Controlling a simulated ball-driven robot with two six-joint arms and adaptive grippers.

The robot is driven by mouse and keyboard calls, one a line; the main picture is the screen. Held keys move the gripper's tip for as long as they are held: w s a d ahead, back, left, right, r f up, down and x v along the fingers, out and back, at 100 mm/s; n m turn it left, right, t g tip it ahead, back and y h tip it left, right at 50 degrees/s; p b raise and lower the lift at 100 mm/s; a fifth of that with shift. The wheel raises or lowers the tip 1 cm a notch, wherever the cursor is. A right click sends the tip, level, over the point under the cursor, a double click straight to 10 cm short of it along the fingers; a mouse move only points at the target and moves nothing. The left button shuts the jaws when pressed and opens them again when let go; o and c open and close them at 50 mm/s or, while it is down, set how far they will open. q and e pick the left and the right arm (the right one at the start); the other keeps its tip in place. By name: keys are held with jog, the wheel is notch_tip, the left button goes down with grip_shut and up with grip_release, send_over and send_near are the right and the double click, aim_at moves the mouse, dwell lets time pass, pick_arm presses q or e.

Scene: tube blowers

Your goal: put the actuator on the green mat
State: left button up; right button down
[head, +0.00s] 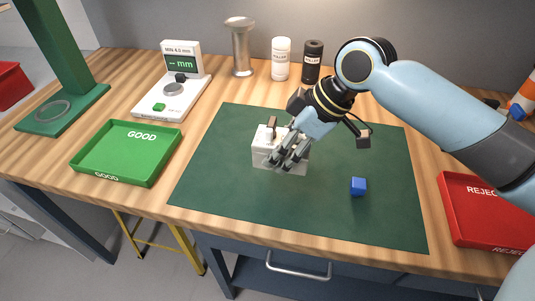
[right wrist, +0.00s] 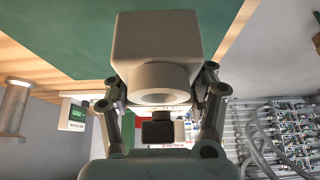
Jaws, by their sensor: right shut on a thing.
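The white, boxy actuator (head: 262,148) is over the middle of the green mat (head: 225,190), with a small brown piece at its top. My right gripper (head: 287,155) comes down on it from the upper right, and its grey fingers cover part of its front. In the right wrist view the actuator (right wrist: 156,40) shows as a pale block with a round collar, and the fingers of my right gripper (right wrist: 165,95) are shut on it at the collar. I cannot tell whether its underside touches the mat. My left gripper is out of view.
A green GOOD tray (head: 122,174) is left of the mat, a red REJECT tray (head: 462,235) right. A gauge (head: 176,98), a metal post (head: 241,50) and two bottles (head: 281,60) stand behind. The mat's front is clear.

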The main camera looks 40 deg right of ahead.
send_over(264, 171)
notch_tip(264, 171, down, 3)
jog(key=shift+r, duration=0.15)
notch_tip(264, 171, down, 3)
jog(key=shift+f, duration=0.45)
jog(key=shift+f, duration=0.15)
jog(key=shift+c, duration=2)
grip_release()
jog(key=v, duration=1.2)
jog(key=shift+p, duration=0.35)
